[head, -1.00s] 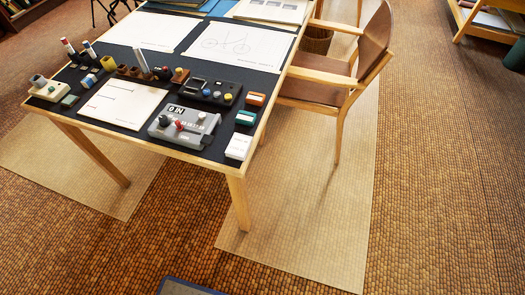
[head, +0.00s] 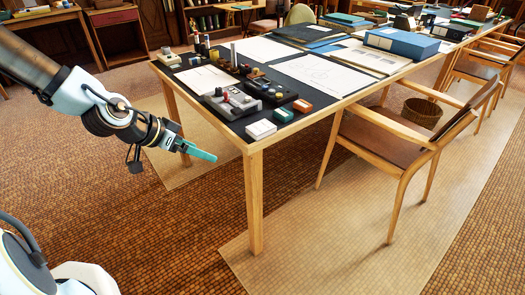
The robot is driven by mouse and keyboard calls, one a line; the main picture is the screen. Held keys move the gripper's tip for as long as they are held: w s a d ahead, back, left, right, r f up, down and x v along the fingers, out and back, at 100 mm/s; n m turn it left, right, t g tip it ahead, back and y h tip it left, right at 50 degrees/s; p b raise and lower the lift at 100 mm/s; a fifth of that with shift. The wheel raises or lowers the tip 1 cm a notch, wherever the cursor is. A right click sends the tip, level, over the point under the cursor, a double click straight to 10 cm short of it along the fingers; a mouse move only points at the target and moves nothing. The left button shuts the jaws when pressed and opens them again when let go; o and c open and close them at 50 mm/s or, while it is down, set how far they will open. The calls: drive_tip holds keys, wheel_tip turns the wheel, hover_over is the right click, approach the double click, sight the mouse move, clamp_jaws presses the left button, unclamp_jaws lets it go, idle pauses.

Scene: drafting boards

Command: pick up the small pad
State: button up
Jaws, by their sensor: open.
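A small white block (head: 261,129), which looks like a pad of paper, lies at the near corner of the dark-topped drafting table (head: 254,149). I cannot tell for sure that it is the small pad. A green block (head: 283,115) and an orange block (head: 302,105) sit behind it along the right edge. My gripper (head: 200,151), with teal fingers, is open and empty. It hangs over the floor in front of the table's left side, left of the white block and apart from it. The finger gap is hard to see from this side.
A grey device with knobs (head: 230,102) stands close behind the white block, and a black device (head: 269,92) behind that. Paper sheets lie farther back. A wooden chair (head: 395,143) stands at the table's right side. The floor in front is clear.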

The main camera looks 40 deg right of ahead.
sight(259, 128)
drive_tip(key=d+h+b, duration=0.1)
drive_tip(key=d+b, duration=0.1)
drive_tip(key=d, duration=0.2)
drive_tip(key=s+d+r+m+h+b, duration=0.1)
drive_tip(key=d+h+b, duration=0.1)
drive_tip(key=d, duration=0.3)
drive_tip(key=d+m+h+b, duration=0.1)
drive_tip(key=d+h+b, duration=0.1)
drive_tip(key=d, duration=0.2)
drive_tip(key=shift+s+d+r+g, duration=0.2)
drive_tip(key=shift+s+r+g, duration=0.1)
drive_tip(key=shift+f+x, duration=0.1)
drive_tip(key=shift+x, duration=1.45)
drive_tip(key=shift+f+x, duration=0.15)
drive_tip(key=shift+x, duration=1.4)
drive_tip(key=shift+w+a, duration=0.1)
drive_tip(key=shift+w, duration=0.1)
drive_tip(key=c, duration=1.3)
drive_tip(key=shift+r, duration=0.1)
drive_tip(key=shift+c, duration=0.2)
